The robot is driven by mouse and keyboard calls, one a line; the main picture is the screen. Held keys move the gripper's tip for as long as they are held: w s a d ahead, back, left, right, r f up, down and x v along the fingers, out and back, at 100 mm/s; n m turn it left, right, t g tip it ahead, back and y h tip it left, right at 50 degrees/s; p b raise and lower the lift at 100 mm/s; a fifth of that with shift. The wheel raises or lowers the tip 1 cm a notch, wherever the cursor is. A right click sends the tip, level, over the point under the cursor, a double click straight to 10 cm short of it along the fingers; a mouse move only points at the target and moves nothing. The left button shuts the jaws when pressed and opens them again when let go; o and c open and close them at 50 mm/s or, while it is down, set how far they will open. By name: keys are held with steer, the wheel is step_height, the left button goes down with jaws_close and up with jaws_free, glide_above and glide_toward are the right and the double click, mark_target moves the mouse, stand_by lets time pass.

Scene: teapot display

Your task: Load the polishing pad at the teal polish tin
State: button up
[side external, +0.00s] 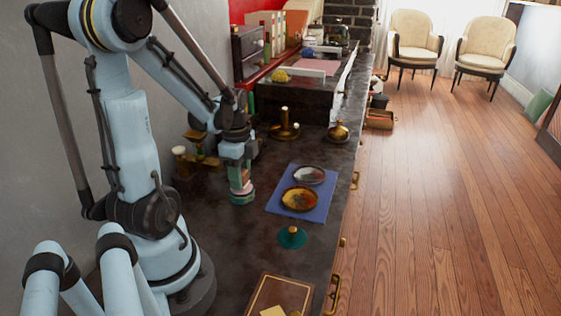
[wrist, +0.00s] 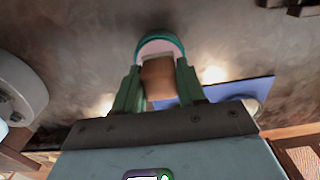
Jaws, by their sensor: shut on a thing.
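My gripper (side external: 239,177) is shut on the polishing pad, a tan block (wrist: 158,76) between its green fingers in the wrist view. The teal polish tin (side external: 241,198) stands on the dark counter directly under my gripper. In the wrist view its teal rim and pink inside (wrist: 160,46) show just beyond the block. The pad's lower face is hidden, and I cannot tell whether it touches the polish. A flat teal disc with a brown knob (side external: 292,237), which looks like a lid, lies apart to the right and nearer the camera.
A blue mat (side external: 275,205) right of the tin bears two round dishes, one silvery (side external: 309,175) and one brassy (side external: 299,199). A brass scale (side external: 199,158), a candlestick (side external: 284,126) and a brass pot (side external: 338,133) stand behind. A brown box (side external: 285,290) lies at the front.

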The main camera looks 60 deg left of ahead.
steer(key=shift+f, duration=0.5)
stand_by(1.2)
steer(key=shift+r, duration=3.5)
steer(key=w+d+r+n, duration=0.4)
steer(key=w+d, duration=0.2)
steer(key=d, duration=0.4)
steer(key=w+d+r+n, duration=0.4)
steer(key=w+d+n, duration=0.1)
steer(key=d, duration=0.5)
steer(key=shift+w+d, duration=0.15)
steer(key=shift+w, duration=0.4)
